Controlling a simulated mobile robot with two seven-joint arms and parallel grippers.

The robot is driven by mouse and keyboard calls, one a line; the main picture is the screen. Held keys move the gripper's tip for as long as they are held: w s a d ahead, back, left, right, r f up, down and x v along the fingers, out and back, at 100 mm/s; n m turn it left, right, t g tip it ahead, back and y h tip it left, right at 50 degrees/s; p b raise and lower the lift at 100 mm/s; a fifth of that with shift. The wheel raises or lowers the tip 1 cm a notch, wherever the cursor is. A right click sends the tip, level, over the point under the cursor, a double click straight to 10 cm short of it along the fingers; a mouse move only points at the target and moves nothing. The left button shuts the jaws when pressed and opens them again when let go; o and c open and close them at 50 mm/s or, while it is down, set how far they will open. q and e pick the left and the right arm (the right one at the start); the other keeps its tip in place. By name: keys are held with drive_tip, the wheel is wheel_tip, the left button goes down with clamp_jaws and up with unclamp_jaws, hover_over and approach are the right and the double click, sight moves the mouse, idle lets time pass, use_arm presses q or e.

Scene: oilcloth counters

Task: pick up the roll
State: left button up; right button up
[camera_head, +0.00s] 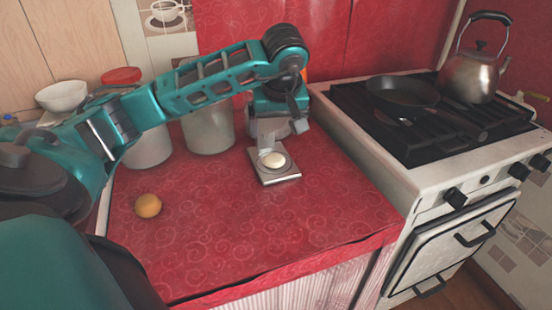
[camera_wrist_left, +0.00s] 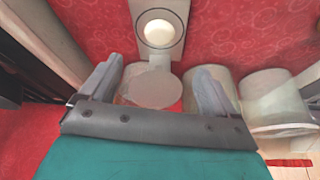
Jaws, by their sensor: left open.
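A small round orange-tan thing (camera_head: 148,206), which looks like the roll, lies on the red counter at the left; I cannot be sure what it is. It does not show in the left wrist view. My left gripper (camera_head: 283,128) is well to the right of it and further back, above the counter by the square metal scale. In the left wrist view my left gripper (camera_wrist_left: 157,78) has its two fingers wide apart, with nothing held between them. My right gripper is in neither view.
The square scale (camera_head: 291,177) with a pale round top (camera_head: 274,160) stands near my gripper. Pale canisters (camera_head: 208,130) line the back. A stove (camera_head: 385,150) with a pan (camera_head: 402,91) and kettle (camera_head: 470,75) is at the right. The counter's front middle is clear.

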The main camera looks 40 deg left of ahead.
use_arm(q)
approach(274, 158)
drive_tip(key=shift+b+x, duration=0.45)
drive_tip(key=shift+x, duration=0.6)
drive_tip(key=shift+b+x, duration=0.55)
drive_tip(key=shift+x, duration=2.35)
drive_tip(key=shift+c, duration=0.4)
drive_tip(key=c, duration=1.1)
drive_tip(key=shift+o, duration=0.2)
drive_tip(key=shift+r, duration=0.1)
